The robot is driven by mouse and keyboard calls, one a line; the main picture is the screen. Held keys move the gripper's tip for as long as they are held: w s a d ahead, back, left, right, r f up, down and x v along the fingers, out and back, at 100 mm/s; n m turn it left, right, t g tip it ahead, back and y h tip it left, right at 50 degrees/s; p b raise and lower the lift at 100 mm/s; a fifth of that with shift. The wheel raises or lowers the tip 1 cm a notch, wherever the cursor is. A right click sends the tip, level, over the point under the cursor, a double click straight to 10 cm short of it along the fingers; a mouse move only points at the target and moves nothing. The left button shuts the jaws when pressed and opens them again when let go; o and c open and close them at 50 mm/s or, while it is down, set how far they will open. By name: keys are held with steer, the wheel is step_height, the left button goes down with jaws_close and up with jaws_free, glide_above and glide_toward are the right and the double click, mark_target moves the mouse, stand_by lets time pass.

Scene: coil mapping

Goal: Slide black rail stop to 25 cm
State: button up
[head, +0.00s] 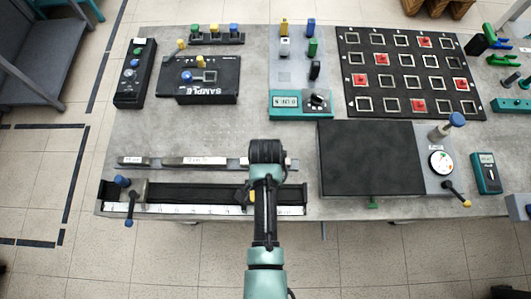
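The rail (200,192) lies along the table's front left edge, a long dark track with a pale scale (200,209) on its near side. A dark block with blue knobs (122,181) and a lever stands at its left end. A small dark part with a yellow tip (252,196) shows beside my arm over the right part of the rail; I cannot tell for sure that it is the black rail stop. My arm reaches in from below, its dark wrist (267,151) just behind the rail. My gripper's fingers are hidden, and the scale numbers are too small to read.
Labelled bars (195,161) lie just behind the rail. A dark plate (368,158) with a gauge and knob (455,120) is to the right. A black SAMPLE box (205,88), a teal meter (299,103) and a grid board (407,74) stand farther back. The table middle left is clear.

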jaws_close()
stand_by(1.1)
